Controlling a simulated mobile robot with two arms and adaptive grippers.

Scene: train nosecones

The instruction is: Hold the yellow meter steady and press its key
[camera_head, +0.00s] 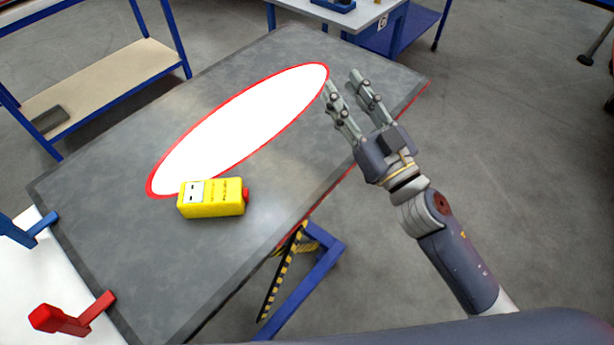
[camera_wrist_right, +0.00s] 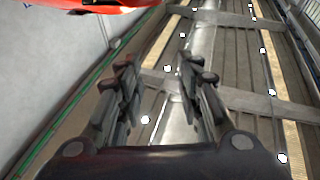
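The yellow meter (camera_head: 212,198) lies on the grey table (camera_head: 285,130) near its front left part, at the lower end of a white oval with a red rim. It has a pale display at its left and a red part at its right end. My right gripper (camera_head: 340,80) is raised near the table's right edge, well to the right of the meter and apart from it. Its fingers are spread and empty; they also show open in the right wrist view (camera_wrist_right: 160,75). The meter is not in the right wrist view. My left gripper is not in view.
The white oval (camera_head: 240,130) covers the table's middle. A red clamp-like piece (camera_head: 62,319) and a blue one (camera_head: 22,232) stand at the lower left. A blue-framed shelf (camera_head: 95,85) stands at the back left. Bare floor lies right of the table.

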